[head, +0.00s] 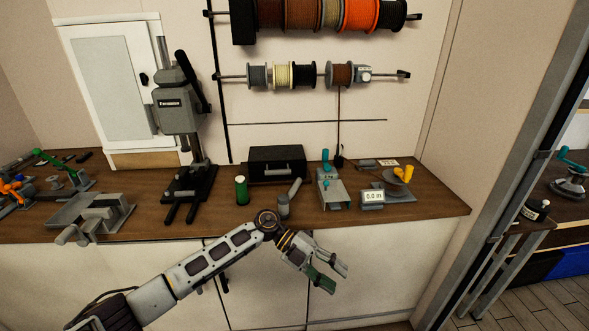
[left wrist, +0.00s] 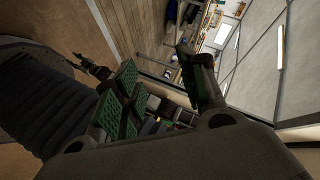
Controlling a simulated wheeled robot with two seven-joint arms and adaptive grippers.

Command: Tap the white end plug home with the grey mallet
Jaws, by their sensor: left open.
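My left gripper (head: 333,278) is open and empty, in front of the bench and below its front edge. Its green-padded fingers also show, apart, in the left wrist view (left wrist: 160,82). A small grey cylinder with a slanted grey piece (head: 284,206) stands near the bench's front edge, just above my left wrist in the picture; it may be the grey mallet, but I cannot tell. I cannot make out the white end plug in either view. My right gripper is not in view.
The brown bench (head: 420,208) holds a drill press (head: 180,98), a grey vise (head: 88,212), a green cylinder (head: 241,190), a black box (head: 276,163) and a digital readout (head: 372,197). Rope spools (head: 303,14) hang on the wall. A grey post (head: 500,180) stands at the right.

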